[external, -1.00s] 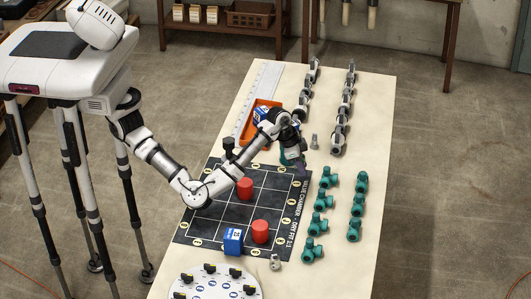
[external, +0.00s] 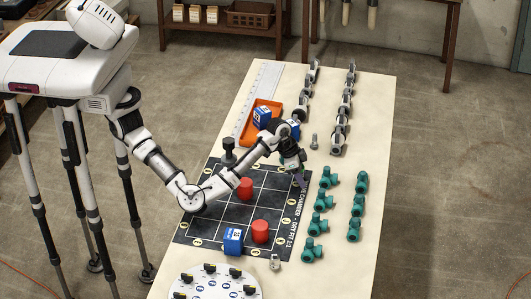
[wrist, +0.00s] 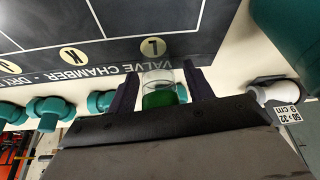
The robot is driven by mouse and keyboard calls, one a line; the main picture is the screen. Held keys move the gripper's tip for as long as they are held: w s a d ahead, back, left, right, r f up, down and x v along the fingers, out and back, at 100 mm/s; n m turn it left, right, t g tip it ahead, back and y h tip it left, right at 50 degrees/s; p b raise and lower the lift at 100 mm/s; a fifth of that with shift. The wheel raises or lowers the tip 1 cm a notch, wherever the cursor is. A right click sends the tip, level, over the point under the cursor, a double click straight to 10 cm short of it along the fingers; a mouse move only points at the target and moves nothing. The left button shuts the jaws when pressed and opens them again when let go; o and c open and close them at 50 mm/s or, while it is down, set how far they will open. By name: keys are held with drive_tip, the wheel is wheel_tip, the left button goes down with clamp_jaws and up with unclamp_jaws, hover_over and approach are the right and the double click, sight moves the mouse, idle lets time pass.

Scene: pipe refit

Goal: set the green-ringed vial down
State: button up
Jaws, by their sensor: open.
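The vial (wrist: 160,90), clear at its rim and green in its body, shows in the wrist view between the two dark fingers of my gripper (wrist: 159,88). The fingers are open, one on each side of it. I cannot tell whether they touch it or what its base rests on; its lower part is hidden by the gripper body. In the external view my gripper (external: 301,178) points down at the right far corner of the black valve chamber mat (external: 211,210). The vial is too small to make out there.
Two red cylinders (external: 261,232) and a blue box (external: 233,240) stand on the mat. Several green valves (external: 313,249) stand close to the right of my gripper.

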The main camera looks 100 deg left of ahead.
drive_tip(key=shift+r, duration=0.1)
drive_tip(key=v, duration=1.2)
drive_tip(key=shift+b, duration=0.45)
